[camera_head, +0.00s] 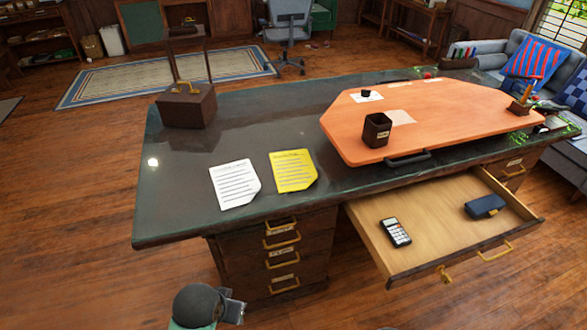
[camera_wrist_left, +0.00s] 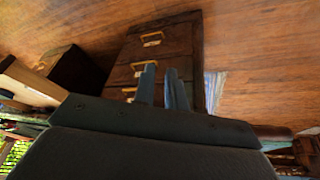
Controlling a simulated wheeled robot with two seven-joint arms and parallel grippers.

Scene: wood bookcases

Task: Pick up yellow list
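The yellow list (camera_head: 293,170) is a yellow sheet with dark lines of writing, lying flat on the dark desk top near its front edge. A white list (camera_head: 234,184) lies just to its left, apart from it. My left gripper shows in the left wrist view (camera_wrist_left: 163,88), with two blue-grey fingers apart and nothing between them. It is away from the yellow list, with desk drawers and wood floor behind it. Part of my left arm shows at the bottom of the head view, below the desk front. My right gripper is not in view.
The dark desk (camera_head: 270,130) carries a brown box (camera_head: 186,108) at back left and an orange board (camera_head: 440,105) with a dark cup (camera_head: 377,130). An open drawer (camera_head: 440,225) sticks out at right, holding a calculator (camera_head: 396,232) and a blue wallet (camera_head: 484,206).

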